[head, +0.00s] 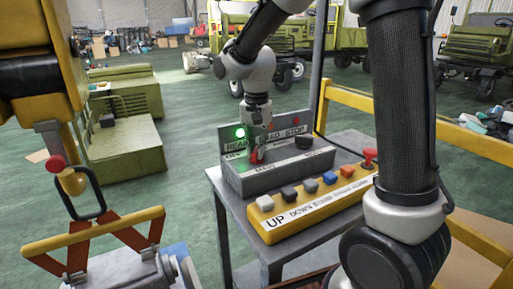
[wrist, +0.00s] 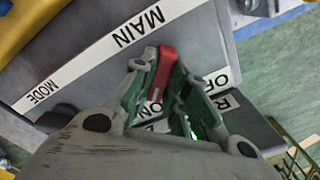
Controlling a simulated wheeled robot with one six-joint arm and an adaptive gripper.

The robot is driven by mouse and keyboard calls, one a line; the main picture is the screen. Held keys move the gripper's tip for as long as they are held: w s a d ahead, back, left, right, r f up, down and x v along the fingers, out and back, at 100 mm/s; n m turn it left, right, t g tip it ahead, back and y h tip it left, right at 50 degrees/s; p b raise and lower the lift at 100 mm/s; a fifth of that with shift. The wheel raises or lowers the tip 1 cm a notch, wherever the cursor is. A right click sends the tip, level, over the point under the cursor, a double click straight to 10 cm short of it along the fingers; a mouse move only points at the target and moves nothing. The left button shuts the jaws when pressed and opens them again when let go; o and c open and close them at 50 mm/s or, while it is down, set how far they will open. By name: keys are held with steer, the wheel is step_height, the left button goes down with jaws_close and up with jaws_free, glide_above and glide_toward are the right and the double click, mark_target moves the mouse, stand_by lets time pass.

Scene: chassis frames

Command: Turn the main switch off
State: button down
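The main switch is a red lever on the grey control box (head: 290,174), whose back panel carries the lamp labels. In the head view the lever (head: 254,156) is partly covered by my gripper (head: 257,150), which reaches down to it from above. In the wrist view the red lever (wrist: 163,72) stands between the two fingertips of my gripper (wrist: 162,78), with the fingers drawn in close on both its sides. The MAIN label (wrist: 138,28) lies beside it, and ON and OFF labels show partly behind the fingers. A green lamp (head: 240,133) is lit on the back panel.
A yellow button box (head: 300,215) with several coloured buttons stands in front on the grey table (head: 232,213). A black knob (head: 304,142) sits to the lever's right. A yellow rail (head: 470,150) runs at right, and a yellow hoist with a hook hangs at left.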

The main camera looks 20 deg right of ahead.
steer(key=shift+n, duration=0.4)
steer(key=n, duration=0.8)
steer(key=shift+n, duration=0.3)
steer(key=n, duration=0.8)
steer(key=shift+n, duration=0.4)
steer(key=c, duration=1.4)
jaws_free()
